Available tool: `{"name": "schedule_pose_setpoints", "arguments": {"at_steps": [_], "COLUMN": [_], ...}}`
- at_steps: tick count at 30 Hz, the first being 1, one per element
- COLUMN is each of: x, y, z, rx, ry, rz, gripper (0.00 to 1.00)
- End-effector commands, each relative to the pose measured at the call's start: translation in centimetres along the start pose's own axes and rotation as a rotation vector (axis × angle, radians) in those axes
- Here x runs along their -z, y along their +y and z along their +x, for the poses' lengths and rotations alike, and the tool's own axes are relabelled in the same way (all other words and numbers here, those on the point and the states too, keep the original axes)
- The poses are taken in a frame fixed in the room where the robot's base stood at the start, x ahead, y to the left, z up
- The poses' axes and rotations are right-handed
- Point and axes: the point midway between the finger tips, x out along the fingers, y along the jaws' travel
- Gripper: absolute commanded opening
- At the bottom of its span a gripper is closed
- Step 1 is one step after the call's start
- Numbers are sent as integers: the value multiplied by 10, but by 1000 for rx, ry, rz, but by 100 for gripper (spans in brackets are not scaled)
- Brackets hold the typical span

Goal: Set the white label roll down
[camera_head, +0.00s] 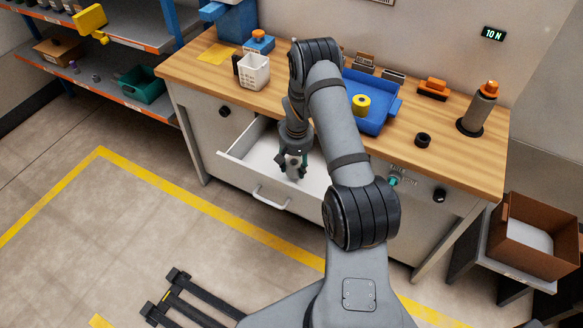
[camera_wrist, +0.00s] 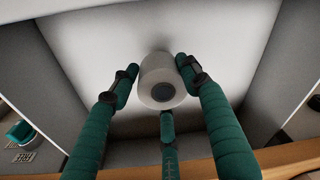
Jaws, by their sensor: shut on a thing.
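The white label roll (camera_wrist: 155,72) is between the fingers of my gripper (camera_wrist: 158,92) in the wrist view, its dark core facing the camera. The fingers are shut on it. In the head view my gripper (camera_head: 291,166) points down inside the open white drawer (camera_head: 236,147), and the roll (camera_head: 293,174) shows only as a small pale shape at the fingertips. The drawer's pale floor fills the wrist view behind the roll. I cannot tell whether the roll touches the drawer floor.
The wooden bench top (camera_head: 205,67) is above the drawer. It holds a white basket (camera_head: 254,72), a blue tray (camera_head: 372,118) with a yellow roll (camera_head: 361,104), and a black ring (camera_head: 423,140). The drawer walls stand around my gripper. A cardboard box (camera_head: 528,236) stands at the right.

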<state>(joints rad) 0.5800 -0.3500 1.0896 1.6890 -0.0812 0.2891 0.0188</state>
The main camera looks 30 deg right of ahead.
Motion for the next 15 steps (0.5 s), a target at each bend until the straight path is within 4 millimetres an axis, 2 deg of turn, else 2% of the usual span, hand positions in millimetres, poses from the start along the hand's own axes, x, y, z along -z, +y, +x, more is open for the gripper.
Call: {"name": "schedule_pose_setpoints", "arguments": {"at_steps": [6, 10, 15], "x": [16, 15, 12], "y": [-8, -9, -9], "z": [13, 22, 44], "rx": [0, 0, 1], "ry": [0, -3, -2], "rz": [-1, -1, 0], "gripper": [16, 16, 16]}}
